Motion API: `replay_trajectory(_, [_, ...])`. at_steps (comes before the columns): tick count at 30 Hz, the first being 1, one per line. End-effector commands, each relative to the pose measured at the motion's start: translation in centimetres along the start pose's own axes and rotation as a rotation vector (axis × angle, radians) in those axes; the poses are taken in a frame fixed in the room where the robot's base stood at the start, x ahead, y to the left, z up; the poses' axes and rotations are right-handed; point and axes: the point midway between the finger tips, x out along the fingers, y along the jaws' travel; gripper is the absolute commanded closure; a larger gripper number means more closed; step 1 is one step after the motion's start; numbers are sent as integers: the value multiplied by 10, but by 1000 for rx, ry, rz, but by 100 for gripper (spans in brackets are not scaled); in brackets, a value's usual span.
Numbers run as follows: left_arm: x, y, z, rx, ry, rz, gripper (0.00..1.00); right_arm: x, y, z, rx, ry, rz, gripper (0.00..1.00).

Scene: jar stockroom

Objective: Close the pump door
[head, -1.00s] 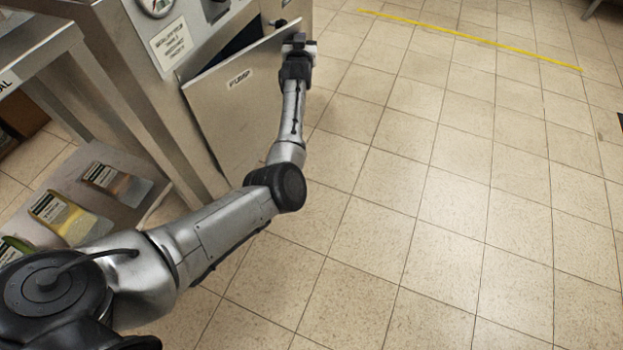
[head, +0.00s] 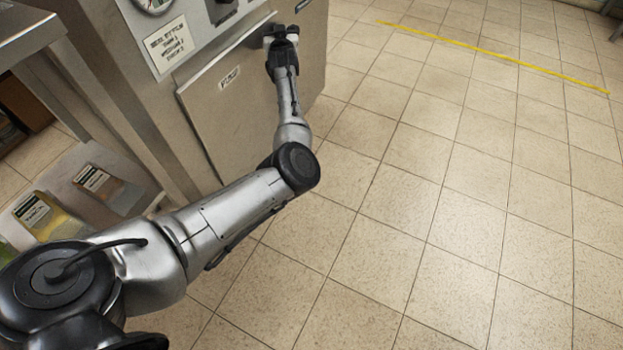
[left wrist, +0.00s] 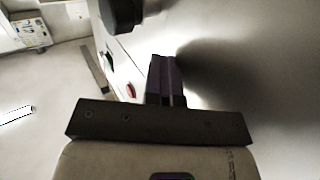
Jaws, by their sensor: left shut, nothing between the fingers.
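The pump door (head: 235,115) is a flat metal panel with a small "PUMP" label, low on the front of the metal machine (head: 190,60). My right gripper is not in view.
A metal shelf unit stands left of the machine, with labelled containers (head: 45,215) on its lower shelf (head: 125,200). A gauge and a printed sign (head: 168,45) are above the door. The tiled floor to the right is clear, crossed by a yellow line (head: 480,52).

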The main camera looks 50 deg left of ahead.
Motion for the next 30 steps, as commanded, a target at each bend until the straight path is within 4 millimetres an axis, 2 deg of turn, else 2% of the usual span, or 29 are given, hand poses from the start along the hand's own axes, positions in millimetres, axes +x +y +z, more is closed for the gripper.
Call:
replay_trajectory(4, [2,-9,1,1,-2,-17,100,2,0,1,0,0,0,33])
replay_trajectory(23, [3,-13,3,1,-6,-24,100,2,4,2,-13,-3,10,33])
replay_trajectory(30, [-8,-7,2,-3,-5,-35,100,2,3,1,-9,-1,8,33])
